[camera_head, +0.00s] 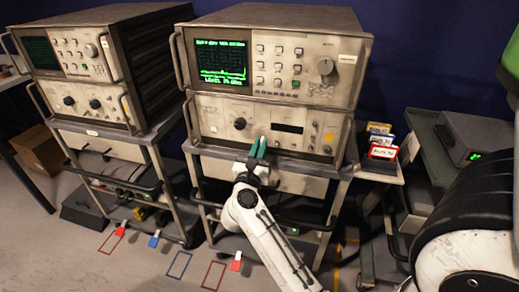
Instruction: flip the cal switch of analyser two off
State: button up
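Two rack analysers stand on carts. The right one (219,30) has a lit green screen (222,62), and its lower panel (215,112) has a knob, a dark slot and small controls. The left one (72,20) has a darker screen (40,53). Their labels are too small to read, so I cannot tell which is analyser two, nor pick out its cal switch. My gripper (258,144), with green fingers, is in front of the right analyser's lower panel, near its bottom edge. The fingers look close together; whether they touch anything is unclear.
Side handles (187,118) and cart rails (300,222) stick out in front. Red, white and blue items (383,146) sit on a shelf at right, beside a grey box (475,135). Floor at the front left has taped outlines (179,265) and coloured tags (236,262).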

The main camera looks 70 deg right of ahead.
jog(key=o, duration=0.4)
jog(key=shift+o, duration=0.2)
jog(key=w+b+v, duration=0.1)
jog(key=v, duration=0.9)
jog(key=shift+s+a, duration=0.45)
jog(key=shift+s, duration=0.1)
